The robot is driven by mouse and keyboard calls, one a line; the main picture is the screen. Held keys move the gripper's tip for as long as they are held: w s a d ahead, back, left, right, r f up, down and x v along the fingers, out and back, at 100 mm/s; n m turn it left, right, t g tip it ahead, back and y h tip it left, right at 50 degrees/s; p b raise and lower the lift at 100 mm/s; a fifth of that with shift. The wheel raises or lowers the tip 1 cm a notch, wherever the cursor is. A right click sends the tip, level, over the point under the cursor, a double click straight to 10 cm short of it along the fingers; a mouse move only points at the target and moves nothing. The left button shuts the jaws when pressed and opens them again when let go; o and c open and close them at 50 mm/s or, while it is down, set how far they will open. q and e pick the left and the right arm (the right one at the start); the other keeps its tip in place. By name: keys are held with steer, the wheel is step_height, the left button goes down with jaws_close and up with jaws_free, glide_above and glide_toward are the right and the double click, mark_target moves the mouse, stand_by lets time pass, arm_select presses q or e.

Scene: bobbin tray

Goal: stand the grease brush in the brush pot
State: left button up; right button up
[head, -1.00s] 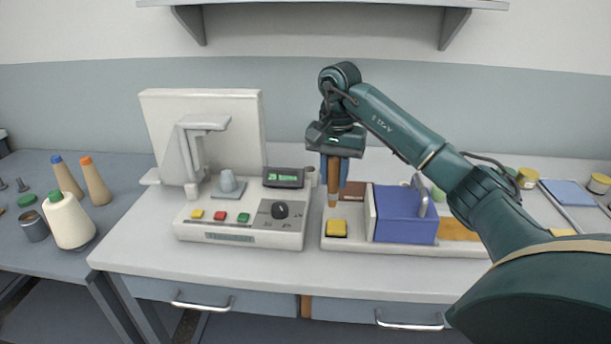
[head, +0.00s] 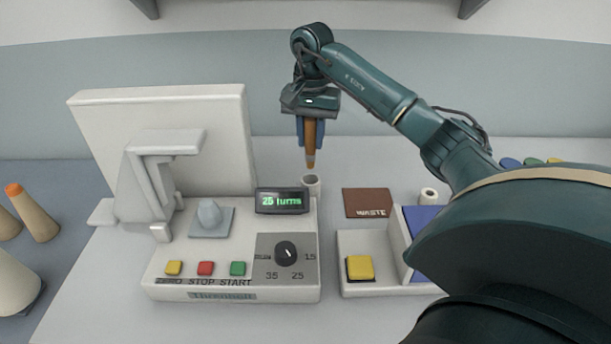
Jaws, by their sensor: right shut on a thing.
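My right gripper (head: 311,135) points down and is shut on the grease brush (head: 312,146), an orange-brown stick with a paler tip at its lower end. The brush hangs upright. The brush pot (head: 312,186), a small whitish cylinder with an open top, stands just behind the right side of the winding machine. The brush tip appears right above the pot's mouth, close to its rim; whether it has entered the mouth I cannot tell. My left gripper is not in view.
The winding machine (head: 235,290) with its display (head: 282,201) stands left of the pot. A brown waste mat (head: 367,203) and a small white spool (head: 429,194) lie to the right. My right arm hides the tray's right side.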

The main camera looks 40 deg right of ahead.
mark_target(312, 120)
steer(key=f, duration=0.4)
steer(key=shift+s+f, duration=0.1)
steer(key=shift+s, duration=0.1)
steer(key=shift+w+f+p, duration=0.1)
steer(key=shift+f+p, duration=0.35)
steer(key=shift+f, duration=1.6)
steer(key=shift+f, duration=0.1)
steer(key=o, duration=1)
step_height(312, 120, up, 12)
steer(key=shift+r+b, duration=0.15)
steer(key=shift+b, duration=0.25)
